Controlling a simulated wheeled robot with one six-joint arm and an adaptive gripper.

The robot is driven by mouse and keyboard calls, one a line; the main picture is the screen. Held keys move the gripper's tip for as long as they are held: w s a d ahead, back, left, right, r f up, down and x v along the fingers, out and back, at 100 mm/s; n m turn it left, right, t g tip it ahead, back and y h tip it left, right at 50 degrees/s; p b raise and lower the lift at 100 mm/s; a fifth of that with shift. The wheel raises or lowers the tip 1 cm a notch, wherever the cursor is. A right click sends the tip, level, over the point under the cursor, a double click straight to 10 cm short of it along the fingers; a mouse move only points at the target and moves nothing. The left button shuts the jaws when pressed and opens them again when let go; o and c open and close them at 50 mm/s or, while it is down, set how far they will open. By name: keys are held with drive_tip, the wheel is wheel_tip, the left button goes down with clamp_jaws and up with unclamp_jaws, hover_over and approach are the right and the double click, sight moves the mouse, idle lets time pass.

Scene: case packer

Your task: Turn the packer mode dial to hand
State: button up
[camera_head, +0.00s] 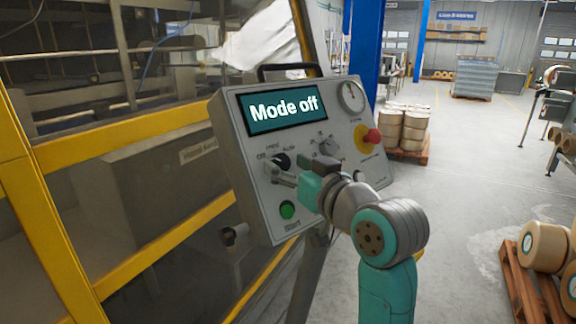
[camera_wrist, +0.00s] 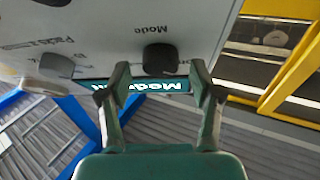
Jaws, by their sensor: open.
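The mode dial (camera_head: 281,160) is a round black knob on the lower left of the grey control panel (camera_head: 235,170). Labels around it include Off and Auto; its pointer is too small to read. The screen (camera_head: 282,108) reads "Mode off". My gripper (camera_head: 277,174) is open in front of the panel, close to the dial and just below it in the head view. In the wrist view the dial (camera_wrist: 159,58) appears between and just beyond the two open fingertips (camera_wrist: 160,74), under the word Mode. I see no clear contact between them.
A green start button (camera_head: 287,210) is below the dial. A grey selector knob (camera_head: 328,147), a red emergency stop (camera_head: 371,137) and a gauge (camera_head: 350,96) are to the right. The yellow machine frame (camera_head: 130,134) is left. Pallets of rolls (camera_head: 405,125) stand behind.

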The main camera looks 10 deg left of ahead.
drive_tip(key=shift+w+a, duration=0.1)
drive_tip(key=shift+a, duration=0.05)
drive_tip(key=c, duration=1.1)
drive_tip(key=shift+c, duration=0.2)
drive_tip(key=m+h, duration=0.1)
drive_tip(key=m, duration=0.2)
drive_tip(key=m+t+h, duration=0.1)
drive_tip(key=m+h, duration=0.1)
drive_tip(key=m, duration=0.2)
drive_tip(key=shift+a+r+h, duration=0.15)
drive_tip(key=shift+a+h, duration=0.05)
drive_tip(key=shift+h, duration=0.1)
drive_tip(key=shift+m+h, duration=1.4)
drive_tip(key=shift+m, duration=1.2)
